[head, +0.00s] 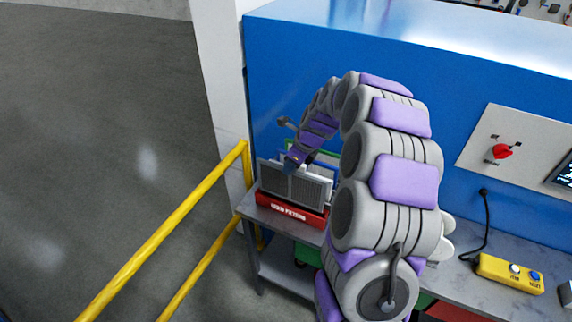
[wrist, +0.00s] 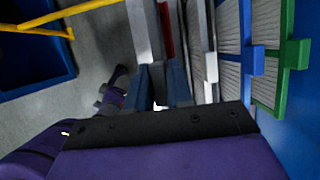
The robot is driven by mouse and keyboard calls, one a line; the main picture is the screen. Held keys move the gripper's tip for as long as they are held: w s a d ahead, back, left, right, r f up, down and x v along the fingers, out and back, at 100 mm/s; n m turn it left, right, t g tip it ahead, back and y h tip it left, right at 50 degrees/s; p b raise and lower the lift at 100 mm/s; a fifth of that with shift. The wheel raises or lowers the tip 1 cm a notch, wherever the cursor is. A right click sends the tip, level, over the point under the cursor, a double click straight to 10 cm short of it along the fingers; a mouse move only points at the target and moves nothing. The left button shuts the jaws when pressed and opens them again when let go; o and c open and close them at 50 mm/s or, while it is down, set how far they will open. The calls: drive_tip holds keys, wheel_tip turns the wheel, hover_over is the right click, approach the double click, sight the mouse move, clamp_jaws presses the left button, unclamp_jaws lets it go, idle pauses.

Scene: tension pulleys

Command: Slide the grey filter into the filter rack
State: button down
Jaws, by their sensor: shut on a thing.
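The grey filter (head: 308,189) shows in the head view as an upright panel with a pale frame, just above and behind the front of a red box. My gripper (head: 295,164) is at its top edge and shut on it. In the wrist view my gripper's two fingers (wrist: 160,88) are close together, and the grip itself is partly hidden by the wrist. In the wrist view, filters with blue (wrist: 240,55) and green (wrist: 293,60) frames stand side by side toward the blue wall. I cannot tell whether the grey filter is in a slot.
The red box (head: 287,209), labelled for used filters, sits on the grey bench (head: 285,232). A blue cabinet wall (head: 290,60) rises behind. A yellow rail (head: 165,230) runs to the left. A yellow button box (head: 510,272) lies on the bench at right.

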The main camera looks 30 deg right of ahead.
drive_tip(key=shift+p, duration=1.1)
drive_tip(key=shift+d, duration=0.1)
idle(0.5)
drive_tip(key=shift+d+f, duration=0.1)
drive_tip(key=shift+d, duration=0.2)
drive_tip(key=shift+a+f, duration=0.15)
drive_tip(key=shift+f, duration=0.25)
drive_tip(key=shift+f+p, duration=0.6)
drive_tip(key=shift+f, duration=0.7)
drive_tip(key=shift+p, duration=0.65)
